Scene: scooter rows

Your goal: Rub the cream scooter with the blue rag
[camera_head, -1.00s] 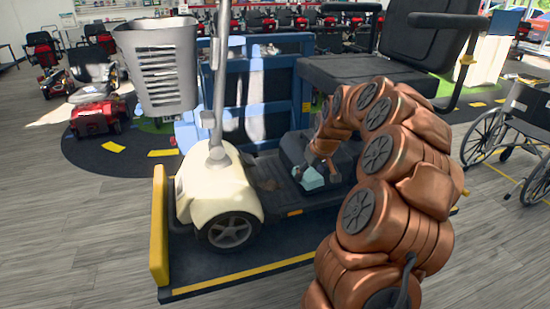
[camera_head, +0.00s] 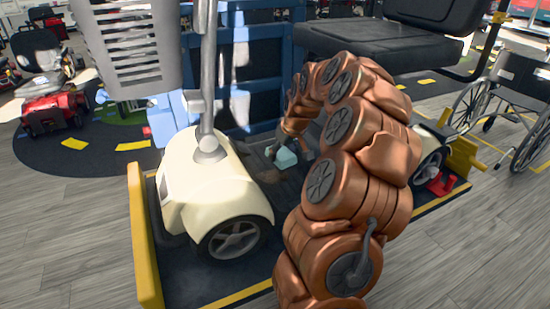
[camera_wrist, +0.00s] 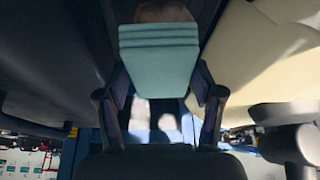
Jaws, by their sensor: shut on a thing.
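The cream scooter (camera_head: 212,187) stands on a dark platform, its cream front cover above a black wheel, with a grey tiller post and a grey basket. Its cream body also shows at the right of the wrist view (camera_wrist: 258,60). My gripper (camera_head: 283,150) is over the dark footwell, right of the cream cover. It is shut on the blue rag (camera_head: 286,159), a folded pale blue-teal block. In the wrist view the rag (camera_wrist: 160,50) sits between both fingers, apart from the cream panel. The fingertips are small in the head view.
A yellow-edged platform (camera_head: 146,250) surrounds the scooter's base. A blue frame (camera_head: 255,60) stands behind it. A wheelchair (camera_head: 510,105) stands at right, a red scooter (camera_head: 52,105) at far left. Grey floor is clear at front left.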

